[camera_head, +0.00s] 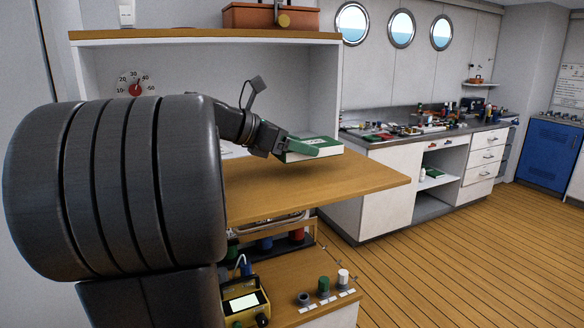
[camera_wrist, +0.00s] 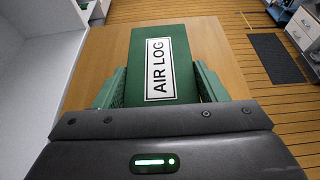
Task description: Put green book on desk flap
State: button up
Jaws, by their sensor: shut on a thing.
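The green book (camera_wrist: 182,48) has a white label reading "AIR LOG". It lies between the two green fingers of my gripper (camera_wrist: 160,88), which is shut on it. In the head view the book (camera_head: 318,143) shows its white page edges, and my gripper (camera_head: 310,147) is at its near side. The desk flap (camera_head: 330,181) is a wooden board below the book. The book is over the flap, near its back part. I cannot tell whether the book touches the flap. The book's underside is hidden.
Below the flap is a lower wooden shelf (camera_head: 330,294) with a yellow device (camera_head: 245,303) and small knobs. A shelf (camera_head: 200,35) with a brown box (camera_head: 270,17) is above. A cluttered counter (camera_head: 425,135) stands to the right.

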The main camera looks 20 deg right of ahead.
aim_at(296, 174)
jog(key=shift+f, duration=1.9)
jog(key=shift+f, duration=0.15)
jog(key=o, duration=1.2)
jog(key=v, duration=1.2)
jog(key=shift+a, duration=0.1)
jog(key=shift+o, duration=0.3)
